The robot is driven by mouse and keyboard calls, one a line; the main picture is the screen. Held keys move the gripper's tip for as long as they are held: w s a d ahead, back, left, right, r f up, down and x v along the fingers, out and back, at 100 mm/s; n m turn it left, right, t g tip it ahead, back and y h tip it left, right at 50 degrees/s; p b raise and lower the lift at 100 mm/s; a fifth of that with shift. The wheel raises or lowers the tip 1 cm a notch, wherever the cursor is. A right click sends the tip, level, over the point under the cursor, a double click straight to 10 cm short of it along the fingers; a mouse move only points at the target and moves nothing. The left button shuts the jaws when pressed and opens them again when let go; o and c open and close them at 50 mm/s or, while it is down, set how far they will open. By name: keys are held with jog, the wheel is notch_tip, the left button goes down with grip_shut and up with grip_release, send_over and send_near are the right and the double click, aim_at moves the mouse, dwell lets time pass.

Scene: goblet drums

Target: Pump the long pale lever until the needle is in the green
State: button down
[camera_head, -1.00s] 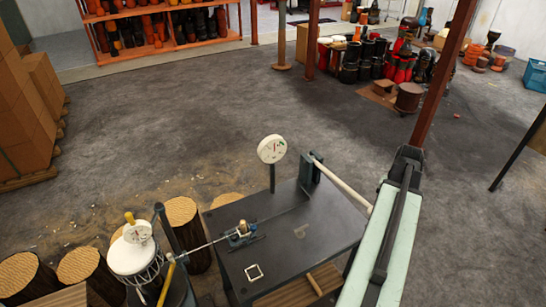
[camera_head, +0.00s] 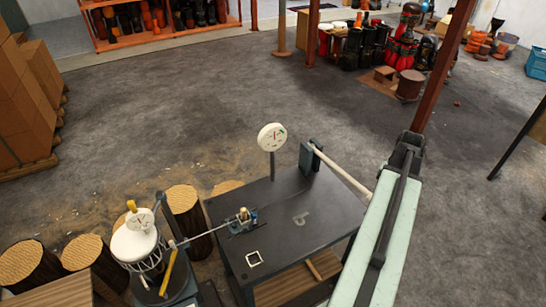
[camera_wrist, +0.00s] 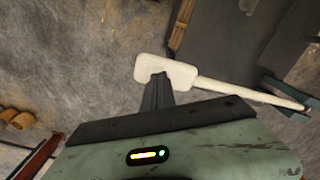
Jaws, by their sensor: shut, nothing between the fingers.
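The long pale lever (camera_head: 340,171) slopes from a dark bracket (camera_head: 309,158) on the dark table down to the right, where my arm hides its end. In the wrist view its shaft (camera_wrist: 240,90) leads to a broad flat pale paddle (camera_wrist: 150,66). My gripper (camera_wrist: 158,80) is shut and empty, its tip overlapping the paddle's lower edge; I cannot tell whether they touch. The head view does not show my gripper. A round white gauge (camera_head: 271,137) stands on a post behind the table, with red and green marks; its needle is too small to read.
The dark table (camera_head: 290,235) carries a small clamp and a rod towards a white drum (camera_head: 133,243) at the left, which has another small dial. Log stumps (camera_head: 186,208) stand beside it. A rust-red post (camera_head: 443,65) rises behind my arm. Open floor lies beyond the table.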

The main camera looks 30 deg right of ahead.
notch_tip(320, 180, down, 18)
jog(key=b, duration=1.7)
jog(key=r+p, duration=1.8)
jog(key=r, duration=0.1)
jog(key=shift+s+p, duration=0.2)
jog(key=shift+p, duration=0.2)
jog(key=shift+f, duration=0.1)
jog(key=shift+f+b, duration=0.15)
jog(key=shift+b, duration=0.2)
jog(key=shift+r+p, duration=2.5)
